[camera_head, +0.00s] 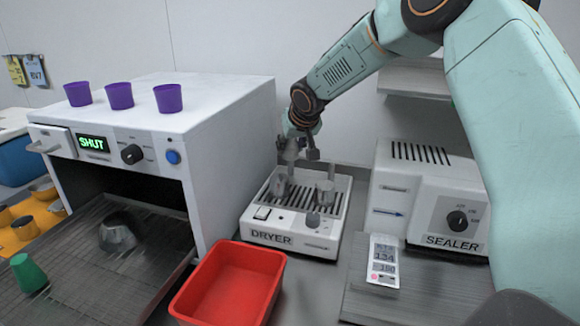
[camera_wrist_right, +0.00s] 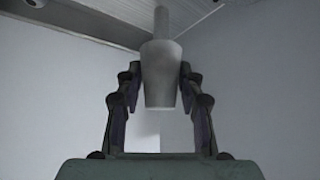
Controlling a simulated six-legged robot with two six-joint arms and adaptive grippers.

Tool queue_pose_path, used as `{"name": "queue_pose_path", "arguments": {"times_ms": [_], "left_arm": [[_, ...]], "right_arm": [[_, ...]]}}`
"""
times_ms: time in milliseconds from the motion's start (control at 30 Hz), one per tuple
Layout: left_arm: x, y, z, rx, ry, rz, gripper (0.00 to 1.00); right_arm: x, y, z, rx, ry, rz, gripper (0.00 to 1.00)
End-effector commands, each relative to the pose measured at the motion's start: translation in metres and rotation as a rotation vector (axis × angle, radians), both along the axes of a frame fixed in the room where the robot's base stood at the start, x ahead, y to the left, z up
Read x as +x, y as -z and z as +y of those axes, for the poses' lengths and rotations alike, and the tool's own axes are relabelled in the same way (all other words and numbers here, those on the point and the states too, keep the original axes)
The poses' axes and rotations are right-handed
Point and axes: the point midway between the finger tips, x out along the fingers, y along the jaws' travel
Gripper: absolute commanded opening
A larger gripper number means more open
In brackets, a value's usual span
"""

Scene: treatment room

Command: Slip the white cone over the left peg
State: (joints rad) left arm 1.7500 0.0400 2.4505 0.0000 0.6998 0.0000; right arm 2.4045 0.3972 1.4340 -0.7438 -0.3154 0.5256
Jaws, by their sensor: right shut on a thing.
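My right gripper (camera_head: 301,150) is above the dryer (camera_head: 287,236), at its back left. It is shut on the white cone (camera_wrist_right: 159,76), which looks grey in the right wrist view, with its wide end toward the top of that picture. A narrower grey cylinder (camera_wrist_right: 162,23) shows beyond that wide end; I cannot tell whether it touches the cone. In the head view the left peg (camera_head: 279,186) stands on the dryer's slatted top, just below the gripper. The right peg (camera_head: 326,191) stands bare. My left gripper is not in view.
A red bin (camera_head: 272,280) stands in front of the dryer.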

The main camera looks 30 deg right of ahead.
Motion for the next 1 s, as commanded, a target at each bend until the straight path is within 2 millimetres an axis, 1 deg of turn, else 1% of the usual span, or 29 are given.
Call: {"name": "queue_pose_path", "arguments": {"times_ms": [33, 267, 433, 500, 667, 700, 933, 1000], "left_arm": [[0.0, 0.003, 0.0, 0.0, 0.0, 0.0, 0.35], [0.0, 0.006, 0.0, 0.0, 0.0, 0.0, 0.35], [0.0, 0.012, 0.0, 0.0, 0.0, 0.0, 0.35], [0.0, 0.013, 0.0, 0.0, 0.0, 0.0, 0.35], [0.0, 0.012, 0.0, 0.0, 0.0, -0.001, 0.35], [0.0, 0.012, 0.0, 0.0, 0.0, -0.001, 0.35], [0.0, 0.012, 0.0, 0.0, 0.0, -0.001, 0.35], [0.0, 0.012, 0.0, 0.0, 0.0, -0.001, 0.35]], "right_arm": [[0.0, 0.008, 0.0, 0.0, -0.001, 0.001, 0.24], [0.001, 0.024, 0.0, -0.001, 0.0, 0.0, 0.24], [0.002, 0.048, 0.0, -0.001, 0.0, 0.001, 0.24], [0.004, 0.053, 0.0, 0.0, 0.0, -0.001, 0.24], [0.005, 0.051, 0.0, -0.001, 0.0, -0.003, 0.24], [0.005, 0.052, 0.0, -0.001, -0.001, -0.002, 0.39], [0.005, 0.051, -0.001, -0.001, 0.0, -0.002, 0.59], [0.005, 0.051, 0.0, -0.001, 0.0, -0.002, 0.61]]}}
